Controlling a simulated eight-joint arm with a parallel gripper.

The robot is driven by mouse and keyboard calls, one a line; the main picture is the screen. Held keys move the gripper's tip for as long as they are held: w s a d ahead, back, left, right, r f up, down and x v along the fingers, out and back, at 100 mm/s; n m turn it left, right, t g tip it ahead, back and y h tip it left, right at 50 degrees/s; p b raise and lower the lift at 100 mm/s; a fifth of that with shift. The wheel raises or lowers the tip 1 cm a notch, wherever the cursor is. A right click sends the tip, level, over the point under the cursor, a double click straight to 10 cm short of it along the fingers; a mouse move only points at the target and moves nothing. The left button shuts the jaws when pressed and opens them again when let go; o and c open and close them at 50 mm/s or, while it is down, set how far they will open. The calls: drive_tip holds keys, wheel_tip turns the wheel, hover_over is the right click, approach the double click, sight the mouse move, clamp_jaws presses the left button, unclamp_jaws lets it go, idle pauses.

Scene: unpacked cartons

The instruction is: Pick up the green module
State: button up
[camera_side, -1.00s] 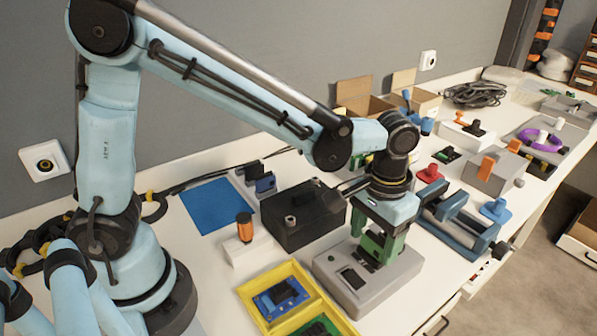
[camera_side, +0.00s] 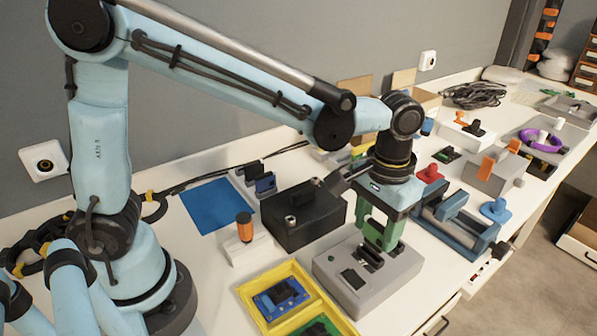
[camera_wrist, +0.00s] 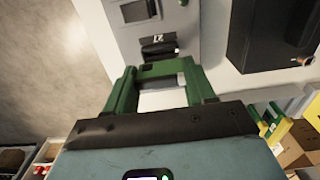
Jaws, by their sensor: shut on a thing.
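My gripper (camera_side: 381,241) has green fingers and is above the grey box (camera_side: 340,290). It is shut on a green piece, the green module (camera_wrist: 160,68), which spans between the fingertips in the wrist view (camera_wrist: 160,76). In the side view the fingers hide most of the module. It is just over the dark slot (camera_side: 371,255) in the box top; I cannot tell whether it is fully clear of it.
A yellow tray (camera_side: 246,296) in front holds a blue module (camera_side: 280,298) and another green part (camera_side: 318,328). A black box (camera_side: 300,215) stands to the left. A blue fixture (camera_side: 455,222) stands close on the right. A blue mat (camera_side: 208,205) lies bare.

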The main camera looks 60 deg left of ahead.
drive_tip(key=s+d+r, duration=0.6)
drive_tip(key=s+r, duration=0.2)
drive_tip(key=s, duration=0.1)
drive_tip(key=shift+s+d, duration=0.25)
drive_tip(key=shift+d, duration=0.15)
drive_tip(key=shift+r, duration=0.1)
drive_tip(key=a+n, duration=0.8)
drive_tip(key=a, duration=0.6)
drive_tip(key=s+a+f+n, duration=0.2)
drive_tip(key=a+f+n, duration=0.1)
drive_tip(key=a, duration=0.4)
drive_tip(key=s+a+f+n, duration=0.2)
drive_tip(key=a+f+n, duration=0.1)
drive_tip(key=a, duration=0.5)
drive_tip(key=s+a+f+n, duration=0.2)
drive_tip(key=a+f+n, duration=0.2)
drive_tip(key=a, duration=0.4)
drive_tip(key=shift+a+f, duration=0.1)
drive_tip(key=shift+f, duration=2.35)
drive_tip(key=shift+f, duration=0.1)
